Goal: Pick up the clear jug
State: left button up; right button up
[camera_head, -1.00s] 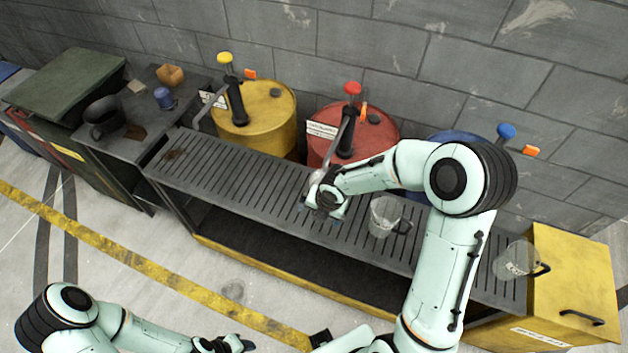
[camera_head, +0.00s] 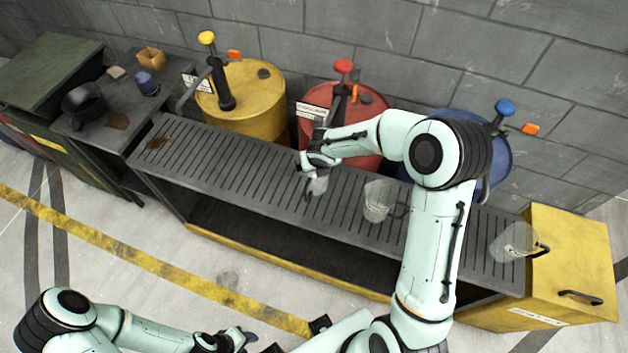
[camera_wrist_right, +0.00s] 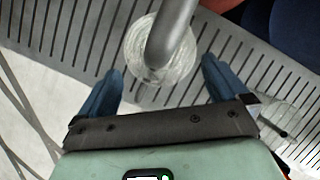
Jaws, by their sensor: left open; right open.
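In the right wrist view, a clear round vessel (camera_wrist_right: 160,65) stands on the slatted rack beneath a grey spout (camera_wrist_right: 172,28). My right gripper (camera_wrist_right: 162,72) is open, its blue fingertips on either side of them in the picture; contact cannot be told. In the head view, my right gripper (camera_head: 313,172) is over the rack in front of the red drum and largely hides that spot. A clear jug (camera_head: 378,202) with a dark handle stands to its right, partly behind my arm. Another clear jug (camera_head: 513,243) is at the right end. My left gripper (camera_head: 232,341) is open and empty, low in front.
Yellow (camera_head: 250,115), red (camera_head: 370,110) and blue (camera_head: 497,150) drums with pumps stand behind the slatted rack (camera_head: 230,170). A yellow cabinet (camera_head: 575,260) adjoins its right end. A side table at left holds a black pot (camera_head: 84,103) and a blue cup (camera_head: 147,84).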

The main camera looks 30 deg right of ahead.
aim_at(313, 182)
jog(key=x, duration=0.4)
jog(key=shift+d+f+b, duration=0.15)
jog(key=shift+f+b, duration=0.1)
jog(key=shift+b, duration=0.1)
jog(key=c, duration=1.5)
pick_arm(q)
jog(key=shift+s+f, duration=0.3)
jog(key=shift+f, duration=0.2)
pick_arm(e)
jog(key=shift+r, duration=0.2)
